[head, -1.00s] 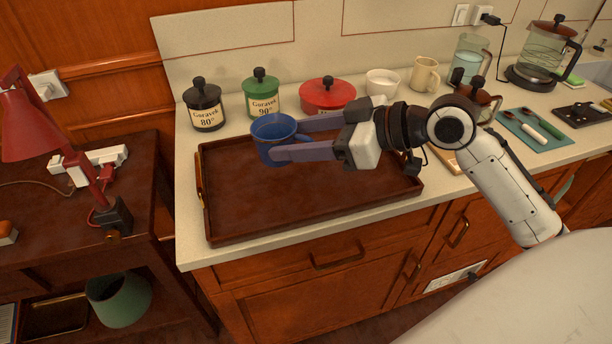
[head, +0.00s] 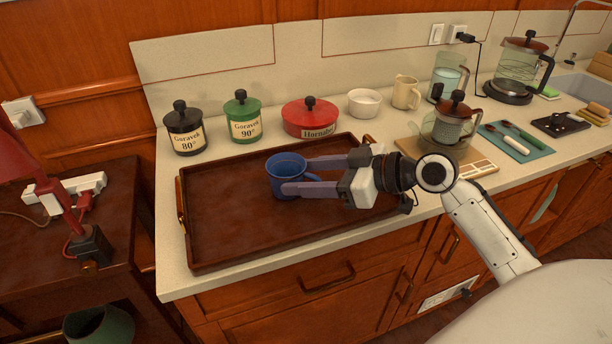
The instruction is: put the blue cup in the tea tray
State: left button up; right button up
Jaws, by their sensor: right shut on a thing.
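The blue cup (head: 284,172) is upright over the middle of the tea tray (head: 225,262), a dark brown rectangular tray with raised rims and brass handles on the counter. My right gripper (head: 293,175) comes from the right, its two long fingers on either side of the cup, shut on it. The cup's base appears at or very near the tray floor; I cannot tell whether it touches. My left gripper is not in view.
Black (head: 184,130), green (head: 243,118) and red (head: 310,118) lidded pots stand behind the tray. A white bowl (head: 364,103), a beige mug (head: 406,92) and a French press (head: 452,125) stand to the right. The tray's left half is empty.

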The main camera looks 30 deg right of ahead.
jog(key=o, duration=0.7)
jog(key=shift+f, duration=0.2)
jog(key=o, duration=0.5)
jog(key=shift+r, duration=0.1)
jog(key=shift+r, duration=0.1)
jog(key=b+v, duration=0.1)
jog(key=v, duration=1.1)
